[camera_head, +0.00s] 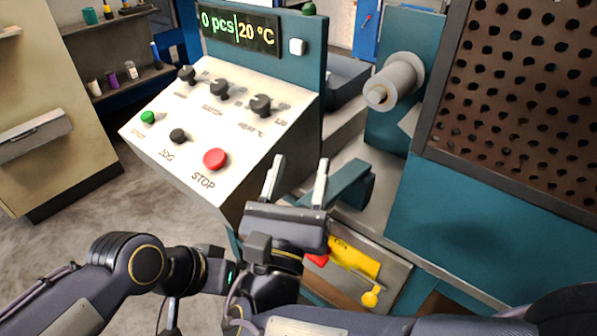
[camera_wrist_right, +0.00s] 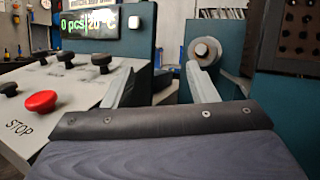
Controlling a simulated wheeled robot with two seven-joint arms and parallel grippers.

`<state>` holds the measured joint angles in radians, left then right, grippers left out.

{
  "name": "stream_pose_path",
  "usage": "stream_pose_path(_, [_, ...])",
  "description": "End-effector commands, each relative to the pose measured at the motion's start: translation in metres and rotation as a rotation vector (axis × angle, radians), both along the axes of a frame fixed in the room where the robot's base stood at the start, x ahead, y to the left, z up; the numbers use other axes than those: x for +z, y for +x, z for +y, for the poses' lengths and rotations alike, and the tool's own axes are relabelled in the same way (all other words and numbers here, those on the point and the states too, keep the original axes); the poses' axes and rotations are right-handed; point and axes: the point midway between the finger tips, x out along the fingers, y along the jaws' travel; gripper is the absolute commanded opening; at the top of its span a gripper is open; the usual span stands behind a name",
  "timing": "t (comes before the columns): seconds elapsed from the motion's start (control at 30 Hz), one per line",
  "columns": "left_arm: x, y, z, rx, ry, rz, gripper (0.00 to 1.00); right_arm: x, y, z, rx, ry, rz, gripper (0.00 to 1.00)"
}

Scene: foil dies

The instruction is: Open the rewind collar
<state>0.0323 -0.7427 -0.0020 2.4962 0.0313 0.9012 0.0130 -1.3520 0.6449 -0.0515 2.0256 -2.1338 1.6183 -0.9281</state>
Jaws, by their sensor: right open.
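The rewind collar appears to be the pale grey cylinder with a smaller stub at its front (camera_head: 398,80), sticking out of a teal housing. In the right wrist view it shows end-on (camera_wrist_right: 205,50), above the right fingertip. My right gripper (camera_head: 301,162) is open, with nothing between its fingers. It stands in front of the control panel and below left of the collar, apart from it. The right wrist view also shows its spread fingers (camera_wrist_right: 160,72). No left gripper fingers are visible. Whether the collar is open or closed cannot be told.
A slanted control panel (camera_head: 150,138) with knobs and a red STOP button (camera_head: 215,159) is at the left. A teal bracket (camera_head: 345,186) lies just right of my right gripper. A perforated brown guard (camera_head: 525,95) stands right of the collar. A yellow tag (camera_head: 353,259) hangs below.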

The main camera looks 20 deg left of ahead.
Motion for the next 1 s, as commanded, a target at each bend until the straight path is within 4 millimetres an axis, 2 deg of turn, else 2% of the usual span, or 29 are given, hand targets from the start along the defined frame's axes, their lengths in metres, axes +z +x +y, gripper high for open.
stream_pose_path(0.27, [0.000,0.000,0.000,0.000,0.000,0.000,0.00,-0.002,-0.004,0.000,0.000,-0.001,0.001,0.52])
stream_pose_path(0.7, [0.003,0.000,0.000,0.000,0.000,0.000,0.00,-0.026,-0.065,-0.006,0.001,-0.002,0.000,0.52])
stream_pose_path(1.0, [0.003,0.000,0.000,0.000,0.000,0.000,0.00,-0.029,-0.072,-0.008,0.000,-0.001,0.000,0.52])
